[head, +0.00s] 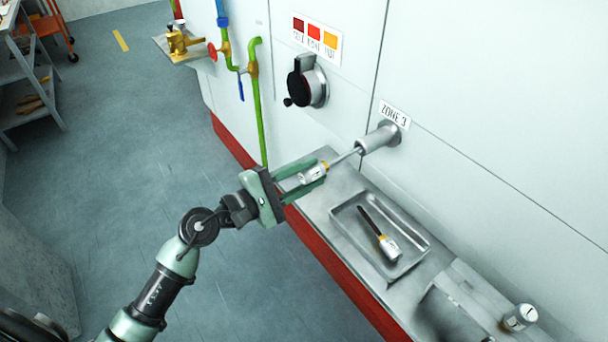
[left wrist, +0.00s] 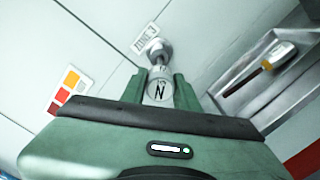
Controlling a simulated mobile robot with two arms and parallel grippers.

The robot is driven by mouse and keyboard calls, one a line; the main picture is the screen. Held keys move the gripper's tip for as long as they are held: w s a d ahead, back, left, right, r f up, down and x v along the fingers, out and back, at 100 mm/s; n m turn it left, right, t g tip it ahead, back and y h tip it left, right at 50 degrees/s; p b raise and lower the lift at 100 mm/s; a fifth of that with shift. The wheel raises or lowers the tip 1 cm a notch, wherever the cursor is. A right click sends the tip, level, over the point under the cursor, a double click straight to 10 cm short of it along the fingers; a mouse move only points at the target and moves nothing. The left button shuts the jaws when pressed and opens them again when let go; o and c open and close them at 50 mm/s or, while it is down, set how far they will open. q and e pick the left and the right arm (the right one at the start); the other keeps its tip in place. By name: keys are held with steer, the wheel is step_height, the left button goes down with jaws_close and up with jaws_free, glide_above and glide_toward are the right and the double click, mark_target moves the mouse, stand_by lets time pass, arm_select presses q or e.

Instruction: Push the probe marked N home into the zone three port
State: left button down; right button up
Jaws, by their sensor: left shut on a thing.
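The zone three port (head: 379,138) is a grey metal sleeve on the pale wall, beside the ZONE 3 label (head: 394,114). The rod reaches the port's mouth and its tip is hidden there; a length of rod still shows between sleeve and handle. The port also shows in the left wrist view (left wrist: 156,50). My right gripper is not in view.
A metal tray (head: 347,218) on the ledge below holds another probe (head: 387,244) with a dark rod. A white-and-grey cylinder (head: 520,317) stands at lower right. A rotary switch (head: 307,84) and green pipe (head: 258,105) are on the wall to the left.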

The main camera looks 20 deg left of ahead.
mark_target(340, 158)
arm_select(q)
steer(key=shift+x, duration=4.4)
steer(key=c, duration=1)
jaws_free()
steer(key=shift+w, duration=0.1)
steer(key=shift+o, duration=0.2)
steer(key=b+v, duration=0.2)
steer(key=v, duration=0.5)
steer(key=shift+a+f, duration=0.15)
steer(key=shift+a, duration=0.05)
steer(key=shift+s+a, duration=0.1)
steer(key=shift+s, duration=0.25)
